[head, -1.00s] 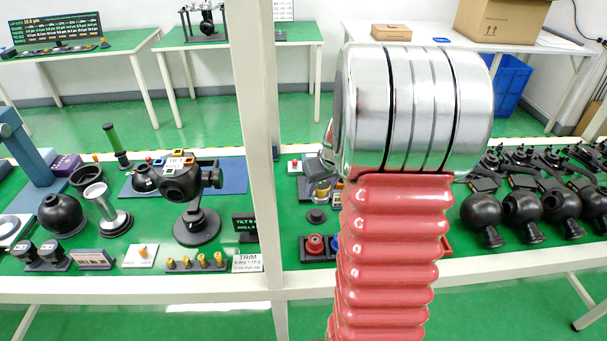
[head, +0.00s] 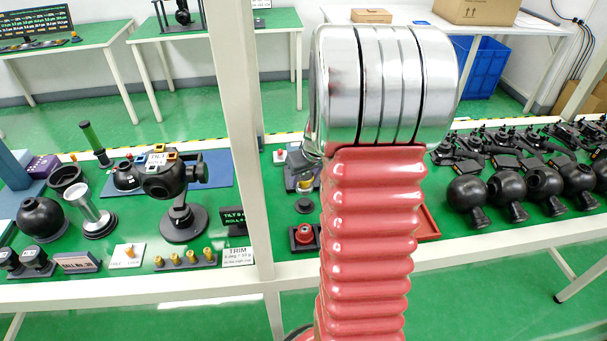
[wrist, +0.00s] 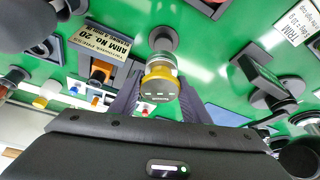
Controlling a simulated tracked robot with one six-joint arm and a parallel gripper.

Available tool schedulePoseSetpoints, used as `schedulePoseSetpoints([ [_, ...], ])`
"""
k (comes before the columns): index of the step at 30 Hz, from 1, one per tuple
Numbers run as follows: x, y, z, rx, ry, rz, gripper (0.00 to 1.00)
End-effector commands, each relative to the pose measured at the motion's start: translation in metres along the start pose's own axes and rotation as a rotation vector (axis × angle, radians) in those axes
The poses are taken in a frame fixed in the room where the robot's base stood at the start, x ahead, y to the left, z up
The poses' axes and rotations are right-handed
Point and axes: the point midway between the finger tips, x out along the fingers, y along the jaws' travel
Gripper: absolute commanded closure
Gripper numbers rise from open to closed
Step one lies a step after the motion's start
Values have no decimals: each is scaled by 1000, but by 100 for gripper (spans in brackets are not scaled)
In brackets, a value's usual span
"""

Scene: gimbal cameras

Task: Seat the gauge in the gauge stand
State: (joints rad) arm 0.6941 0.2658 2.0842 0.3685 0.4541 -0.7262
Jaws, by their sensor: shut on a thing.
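The gauge, a short cylinder with a yellow collar and a clear body (wrist: 160,84), is between my gripper's (wrist: 160,100) two dark fingers in the wrist view. My gripper is shut on it. In the head view the gauge's yellow part (head: 305,185) shows just left of my red arm, and most of the gripper is hidden behind the arm. A small round black base (wrist: 163,38), which looks like the gauge stand, is beyond the gauge in the wrist view. It also shows just below the gauge in the head view (head: 303,206). I cannot tell whether they touch.
A red button box (head: 304,236) stands in front of the black base. A white post (head: 243,130) rises to the left. A black ball-head stand (head: 183,215) and a TRIM sign (head: 237,254) are further left. Several black ball parts (head: 508,195) line the right.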

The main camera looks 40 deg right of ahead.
Motion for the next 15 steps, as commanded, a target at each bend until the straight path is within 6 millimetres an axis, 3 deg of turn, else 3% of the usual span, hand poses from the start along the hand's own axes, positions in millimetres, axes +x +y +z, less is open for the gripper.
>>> schedulePoseSetpoints([
  [15,32,-1,13,-1,-1,0,85],
])
